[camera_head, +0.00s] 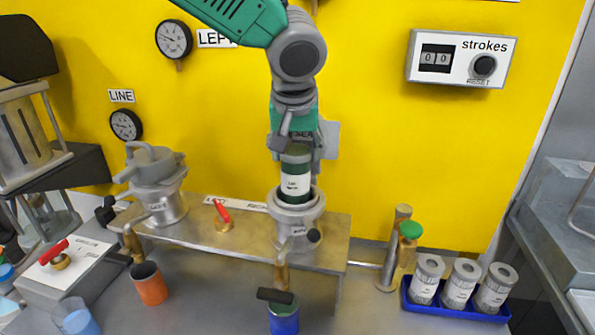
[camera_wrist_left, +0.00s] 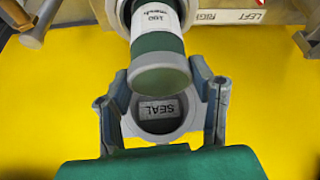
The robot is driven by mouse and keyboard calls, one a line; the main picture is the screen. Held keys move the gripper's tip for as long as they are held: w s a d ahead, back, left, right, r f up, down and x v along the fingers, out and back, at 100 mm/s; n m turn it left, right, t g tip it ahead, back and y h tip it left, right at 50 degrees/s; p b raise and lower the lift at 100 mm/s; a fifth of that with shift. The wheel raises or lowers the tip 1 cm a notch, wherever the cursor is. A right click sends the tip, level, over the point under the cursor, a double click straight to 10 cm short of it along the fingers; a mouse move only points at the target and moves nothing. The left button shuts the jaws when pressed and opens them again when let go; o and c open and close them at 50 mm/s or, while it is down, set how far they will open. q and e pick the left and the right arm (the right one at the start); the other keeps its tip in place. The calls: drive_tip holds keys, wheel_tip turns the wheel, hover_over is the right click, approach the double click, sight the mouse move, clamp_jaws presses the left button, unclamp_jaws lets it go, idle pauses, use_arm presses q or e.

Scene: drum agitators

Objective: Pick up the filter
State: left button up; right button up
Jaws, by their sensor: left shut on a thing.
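The filter (camera_head: 295,183) is a green cylinder with a white label. It stands upright in the mouth of the right-hand grey housing (camera_head: 297,231), its upper part above the rim. My left gripper (camera_head: 297,150) comes down from above and is shut on the filter's top end. In the left wrist view the filter (camera_wrist_left: 158,50) shows upside down, its end between the fingers (camera_wrist_left: 162,98). Behind it is a round grey part marked SEAL (camera_wrist_left: 155,112), which looks like an open lid. The filter's lower end is hidden in the housing. My right gripper is out of view.
A second grey housing (camera_head: 160,200) stands left on the same bench, with a red-handled valve (camera_head: 222,217) between. An orange cup (camera_head: 149,284) and a blue cup (camera_head: 284,317) stand in front. A blue tray (camera_head: 456,309) at right holds grey cylinders. The yellow wall is close behind.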

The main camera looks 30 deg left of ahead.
use_arm(q)
wheel_tip(320, 180, up, 11)
drive_tip(key=shift+p, duration=0.45)
idle(0.3)
